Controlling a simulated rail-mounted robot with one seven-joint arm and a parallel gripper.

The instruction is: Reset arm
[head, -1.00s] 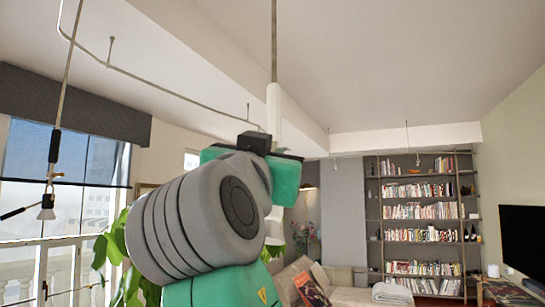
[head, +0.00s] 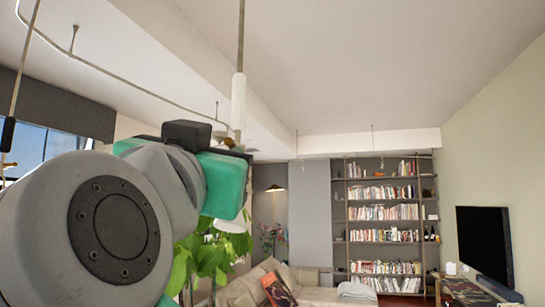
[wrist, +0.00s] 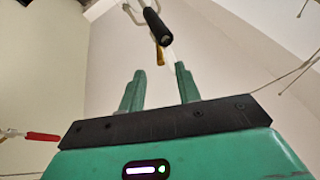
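My gripper (wrist: 160,72) points up toward the ceiling in the wrist view. Its two green fingers stand apart with nothing held between them. A dark hanging fixture (wrist: 157,25) shows beyond the fingertips, apart from them as far as I can see. In the head view my grey and green arm fills the lower left, and the fingers are hard to make out there.
A pendant rod with a white sleeve (head: 238,100) hangs close behind my arm. A leafy plant (head: 208,258) and a sofa (head: 240,290) are below. A full bookshelf (head: 385,225) stands at the back, with a black television (head: 485,243) at right.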

